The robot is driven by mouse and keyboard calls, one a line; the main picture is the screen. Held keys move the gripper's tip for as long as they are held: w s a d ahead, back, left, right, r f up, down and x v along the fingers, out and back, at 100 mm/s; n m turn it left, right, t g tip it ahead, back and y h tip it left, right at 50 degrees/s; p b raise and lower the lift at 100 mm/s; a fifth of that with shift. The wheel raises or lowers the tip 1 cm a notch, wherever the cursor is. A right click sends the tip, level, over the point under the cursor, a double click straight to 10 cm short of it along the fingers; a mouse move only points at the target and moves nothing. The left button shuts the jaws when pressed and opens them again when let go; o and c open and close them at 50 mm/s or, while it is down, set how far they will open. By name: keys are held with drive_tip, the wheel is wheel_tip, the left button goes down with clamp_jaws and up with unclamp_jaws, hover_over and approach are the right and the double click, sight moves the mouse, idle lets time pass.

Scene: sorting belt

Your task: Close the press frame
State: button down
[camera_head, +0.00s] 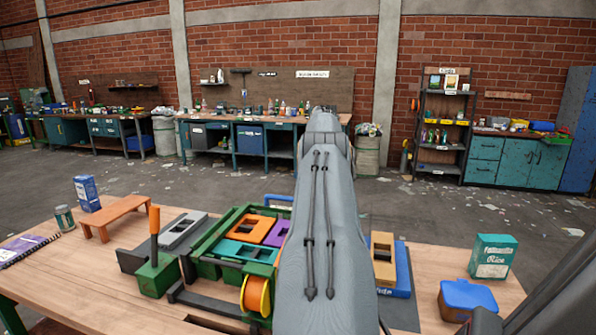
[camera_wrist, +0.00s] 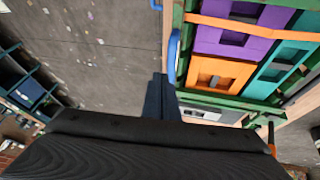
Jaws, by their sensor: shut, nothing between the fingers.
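The press (camera_head: 205,262) is a green frame on the table, left of my arm in the head view. Orange, purple and teal plates with openings lie in it. A blue handle (camera_head: 279,197) shows at its far right side, partly behind my arm. In the wrist view the green frame (camera_wrist: 232,104) fills the upper right and the blue handle (camera_wrist: 174,57) stands at its left edge. My gripper (camera_wrist: 159,80) is shut and empty, its tips just below and left of the handle; contact cannot be told. The head view does not show my gripper.
A green block with an orange lever (camera_head: 155,235) and an orange roll (camera_head: 256,295) sit beside the press. Right of my arm are a blue tray with a tan plate (camera_head: 383,269), a blue tub (camera_head: 468,297) and a rice box (camera_head: 493,256). An orange stand (camera_head: 112,211) is left.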

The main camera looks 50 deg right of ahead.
idle(0.4)
drive_tip(key=b+v, duration=0.2)
drive_tip(key=v, duration=0.5)
drive_tip(key=shift+s+r, duration=0.15)
drive_tip(key=shift+r, duration=0.2)
drive_tip(key=shift+s, duration=0.1)
